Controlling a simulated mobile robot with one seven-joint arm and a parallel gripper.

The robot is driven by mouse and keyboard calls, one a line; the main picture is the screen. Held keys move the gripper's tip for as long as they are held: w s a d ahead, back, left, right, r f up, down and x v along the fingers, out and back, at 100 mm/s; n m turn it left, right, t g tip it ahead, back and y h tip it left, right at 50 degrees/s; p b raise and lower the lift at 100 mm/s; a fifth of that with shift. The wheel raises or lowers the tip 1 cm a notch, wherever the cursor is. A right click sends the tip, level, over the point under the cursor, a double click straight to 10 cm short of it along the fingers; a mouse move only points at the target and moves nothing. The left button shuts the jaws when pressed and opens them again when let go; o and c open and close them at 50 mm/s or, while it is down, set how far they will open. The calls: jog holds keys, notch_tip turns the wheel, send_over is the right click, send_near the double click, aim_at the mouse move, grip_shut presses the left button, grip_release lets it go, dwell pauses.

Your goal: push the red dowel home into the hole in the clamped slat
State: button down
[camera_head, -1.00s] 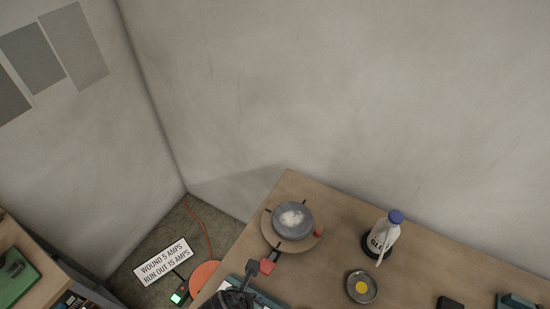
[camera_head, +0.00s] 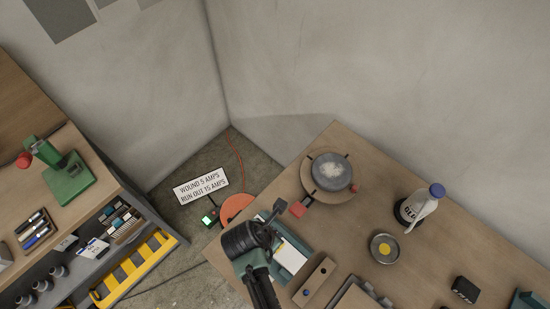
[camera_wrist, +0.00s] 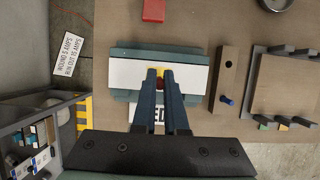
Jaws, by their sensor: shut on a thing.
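My gripper (camera_wrist: 161,76) is shut on the red dowel (camera_wrist: 161,84), a small dark red bit between its fingertips in the wrist view. The fingertips are over the middle of the white slat (camera_wrist: 125,74), which lies in a teal clamp (camera_wrist: 140,52). The dowel's lower end and the hole are hidden by the fingers, so I cannot tell how deep the dowel sits. In the head view my dark gripper (camera_head: 274,230) hides part of the slat (camera_head: 291,257) and clamp (camera_head: 303,245).
A wooden block (camera_wrist: 228,65) with a blue dowel (camera_wrist: 226,100) stands right of the clamp. A red block (camera_wrist: 153,10) lies beyond it. In the head view are a pan (camera_head: 332,171), a glue bottle (camera_head: 416,208) and a small yellow-centred dish (camera_head: 385,249). A shelf unit stands left.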

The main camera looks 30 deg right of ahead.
jog(key=shift+f+b, duration=1.4)
jog(key=shift+f, duration=0.95)
jog(key=shift+p, duration=0.7)
jog(key=shift+f+b, duration=0.85)
jog(key=shift+f, duration=0.45)
jog(key=shift+f, duration=0.3)
jog(key=shift+f+b, duration=0.2)
jog(key=shift+b, duration=0.15)
jog(key=c, duration=0.9)
grip_release()
jog(key=shift+r, duration=0.1)
